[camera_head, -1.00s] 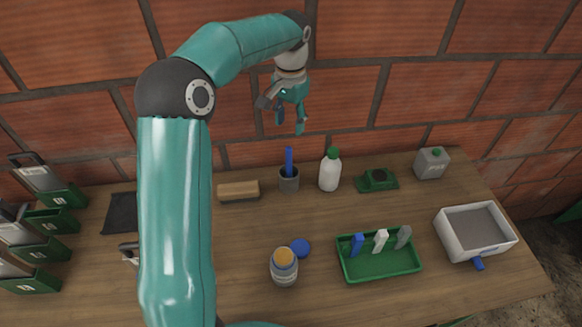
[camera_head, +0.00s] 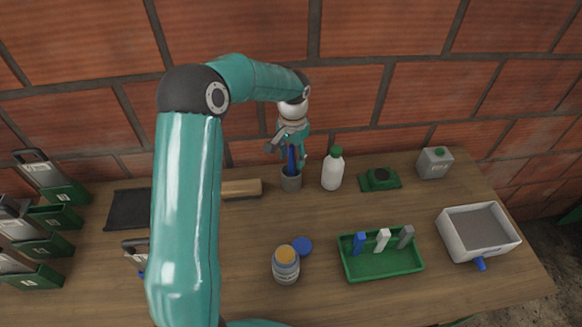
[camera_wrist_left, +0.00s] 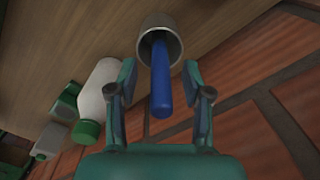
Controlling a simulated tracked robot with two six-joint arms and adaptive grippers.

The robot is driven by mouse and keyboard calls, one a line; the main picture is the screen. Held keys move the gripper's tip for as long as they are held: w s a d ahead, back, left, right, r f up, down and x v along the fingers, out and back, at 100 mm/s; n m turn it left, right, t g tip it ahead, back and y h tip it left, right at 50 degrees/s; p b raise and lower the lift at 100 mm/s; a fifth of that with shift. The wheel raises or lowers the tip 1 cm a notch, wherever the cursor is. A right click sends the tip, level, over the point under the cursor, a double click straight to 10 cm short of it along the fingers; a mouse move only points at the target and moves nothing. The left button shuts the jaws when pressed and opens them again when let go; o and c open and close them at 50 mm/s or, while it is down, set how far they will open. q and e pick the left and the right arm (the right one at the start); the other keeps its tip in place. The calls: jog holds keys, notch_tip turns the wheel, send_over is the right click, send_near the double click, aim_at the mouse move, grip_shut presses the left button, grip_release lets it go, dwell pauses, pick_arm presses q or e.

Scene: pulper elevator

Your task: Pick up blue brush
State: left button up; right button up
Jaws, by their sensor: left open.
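The blue brush (camera_head: 291,158) stands upright in a small grey cup (camera_head: 291,182) at the back of the table, its blue handle sticking up. My left gripper (camera_head: 292,160) is above the cup with its fingers pointing down around the handle. In the left wrist view, the blue brush (camera_wrist_left: 161,80) lies between the two open fingers of the left gripper (camera_wrist_left: 160,95), apart from both. The brush's lower end is hidden inside the cup (camera_wrist_left: 160,37). My right gripper is not in view.
A white bottle with a green cap (camera_head: 332,170) stands close to the right of the cup. A wooden block (camera_head: 241,188) lies to its left. The brick wall (camera_head: 345,100) is close behind. A jar (camera_head: 285,265) and green tray (camera_head: 380,264) stand nearer.

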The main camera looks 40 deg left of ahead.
pick_arm(q)
grip_shut()
jog(key=shift+r, duration=0.2)
dwell(0.3)
